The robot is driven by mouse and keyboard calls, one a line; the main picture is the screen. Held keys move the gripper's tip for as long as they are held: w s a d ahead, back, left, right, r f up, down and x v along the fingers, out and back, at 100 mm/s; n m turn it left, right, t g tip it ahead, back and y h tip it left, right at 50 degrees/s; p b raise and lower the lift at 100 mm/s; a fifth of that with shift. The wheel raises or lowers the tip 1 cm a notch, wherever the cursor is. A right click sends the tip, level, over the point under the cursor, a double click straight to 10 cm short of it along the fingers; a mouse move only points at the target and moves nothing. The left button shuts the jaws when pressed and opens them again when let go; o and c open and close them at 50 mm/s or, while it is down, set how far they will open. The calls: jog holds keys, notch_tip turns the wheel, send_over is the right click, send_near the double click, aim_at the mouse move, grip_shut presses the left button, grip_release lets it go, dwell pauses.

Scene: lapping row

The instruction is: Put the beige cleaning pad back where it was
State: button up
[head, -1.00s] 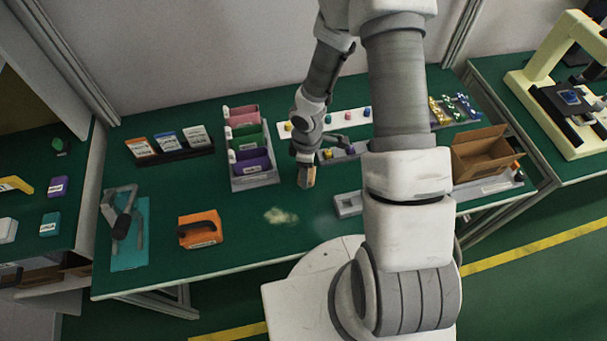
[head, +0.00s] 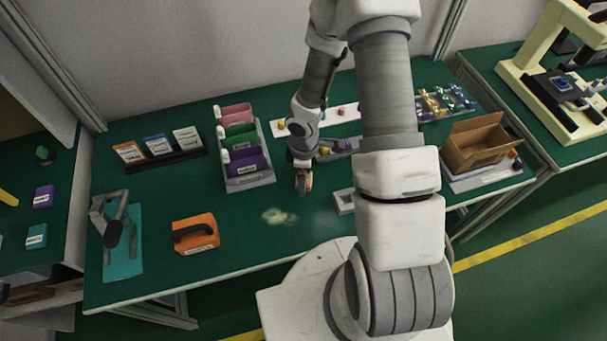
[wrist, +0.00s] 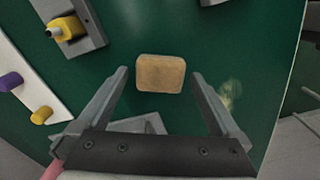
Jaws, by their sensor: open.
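The beige cleaning pad (wrist: 160,73) shows in the wrist view as a small rounded block against the green bench top. My gripper (wrist: 160,75) is open, with one finger to each side of the pad and a gap at both sides. I cannot tell how far the fingertips are above the bench. In the head view my gripper (head: 303,183) points down over the bench, right of the bin rack, and the pad is hard to make out there. A pale smudge (head: 278,216) lies on the bench nearby; it also shows in the wrist view (wrist: 230,95).
The bin rack (head: 250,183) stands left of my gripper. A grey block (head: 344,202) lies to its right, and a grey tray (head: 335,153) is behind. A cardboard box (head: 478,150) stands at right.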

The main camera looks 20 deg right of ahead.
jog(key=shift+r, duration=0.1)
jog(key=s+d+r+m+t+h+p, duration=0.1)
jog(key=d+r+m+p, duration=0.15)
jog(key=r, duration=1.25)
jog(key=s+d+r+m+t+h+p, duration=0.15)
jog(key=r+m, duration=0.25)
jog(key=r, duration=1.2)
jog(key=s+a+r+m+t+y, duration=0.2)
jog(key=s+r+m, duration=0.5)
jog(key=s+r, duration=0.4)
jog(key=shift+s+a+r+t, duration=0.2)
jog(key=shift+a+r+t, duration=0.45)
jog(key=shift+a, duration=0.4)
jog(key=shift+y, duration=0.25)
